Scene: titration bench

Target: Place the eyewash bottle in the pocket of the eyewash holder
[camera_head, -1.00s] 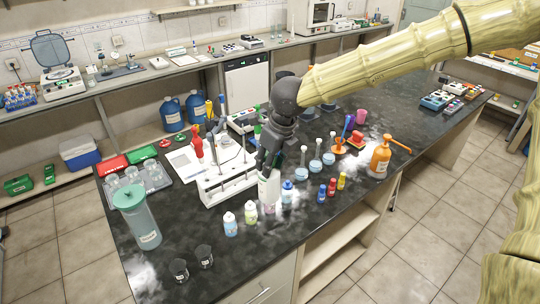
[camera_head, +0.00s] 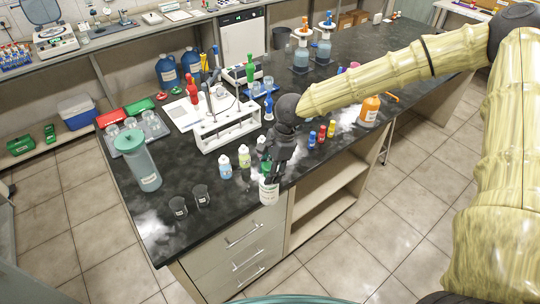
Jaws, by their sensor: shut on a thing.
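My gripper (camera_head: 277,158) points down and is shut on the eyewash bottle (camera_head: 269,191), a white bottle with a label and a green top. The fingers grip it near the top. The bottle hangs upright in front of the bench's front edge in the picture, overlapping the drawers below; its exact height is hard to judge. I cannot make out an eyewash holder or its pocket in this view.
The black bench (camera_head: 150,215) carries a white rack (camera_head: 227,132), small bottles (camera_head: 244,157), two small dark beakers (camera_head: 201,196), a teal-lidded jug (camera_head: 140,165) and an orange pump bottle (camera_head: 369,109). The tiled floor (camera_head: 385,220) is open at the right. A teal curved rim (camera_head: 290,299) shows at the bottom.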

